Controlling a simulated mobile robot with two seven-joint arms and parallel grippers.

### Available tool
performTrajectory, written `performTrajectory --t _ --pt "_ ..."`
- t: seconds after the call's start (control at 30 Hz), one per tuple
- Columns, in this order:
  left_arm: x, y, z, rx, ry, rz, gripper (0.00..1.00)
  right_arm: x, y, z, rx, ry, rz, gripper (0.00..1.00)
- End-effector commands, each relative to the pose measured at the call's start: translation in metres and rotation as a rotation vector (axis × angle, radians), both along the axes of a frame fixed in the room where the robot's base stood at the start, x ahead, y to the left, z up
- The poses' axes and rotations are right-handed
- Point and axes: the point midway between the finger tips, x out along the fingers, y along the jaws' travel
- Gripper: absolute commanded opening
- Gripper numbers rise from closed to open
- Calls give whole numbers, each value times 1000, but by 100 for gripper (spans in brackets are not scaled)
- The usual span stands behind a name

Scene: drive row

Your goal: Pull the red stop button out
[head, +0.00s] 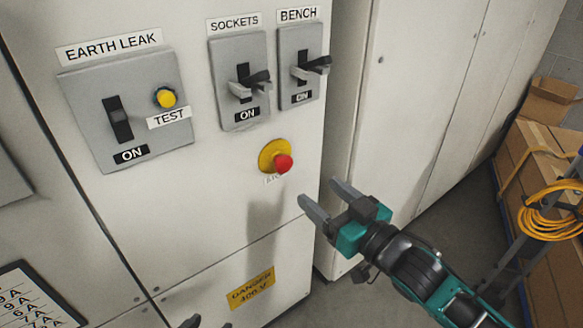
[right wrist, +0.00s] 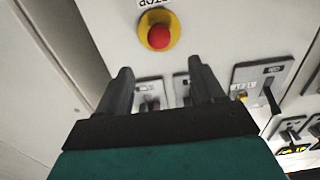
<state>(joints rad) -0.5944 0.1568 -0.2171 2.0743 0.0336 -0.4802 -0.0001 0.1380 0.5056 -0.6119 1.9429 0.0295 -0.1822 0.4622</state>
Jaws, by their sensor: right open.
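The red stop button (head: 283,163) is a round red knob on a yellow round base (head: 268,152), low on the pale cabinet front under the switches. It also shows in the right wrist view (right wrist: 159,37), beyond the fingertips. My right gripper (head: 319,191) is open and empty, below and to the right of the button, apart from it. In the right wrist view its two fingers (right wrist: 160,70) stand apart, with nothing between them. Small dark tips, seemingly my left gripper (head: 208,323), show at the bottom edge; the rest is cut off.
Above the button are the SOCKETS switch (head: 240,85) and BENCH switch (head: 301,65), with protruding levers. The EARTH LEAK panel (head: 90,90), with a yellow test button (head: 165,97), is at left. Boxes (head: 550,100) and a coiled orange cable (head: 550,212) stand at right.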

Motion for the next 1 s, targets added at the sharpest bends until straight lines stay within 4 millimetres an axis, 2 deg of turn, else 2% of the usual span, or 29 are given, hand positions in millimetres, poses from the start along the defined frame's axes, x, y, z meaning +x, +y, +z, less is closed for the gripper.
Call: performTrajectory --t 0.3,0.5,0.7,0.97,1.0 --pt "-1 -1 -13 -4 4 5 56 51 37 0 2 -2 0 67" --pt "-1 -2 -18 -9 5 9 56 74 54 -1 -1 -1 -1 67" --pt "0 -1 -19 -9 4 9 56 83 60 -1 -1 1 -1 67" --pt "2 -1 -17 -7 -1 8 56 83 61 0 -1 1 -1 67" --pt "2 -1 -17 -6 -2 8 56 83 61 0 -1 1 -1 64"
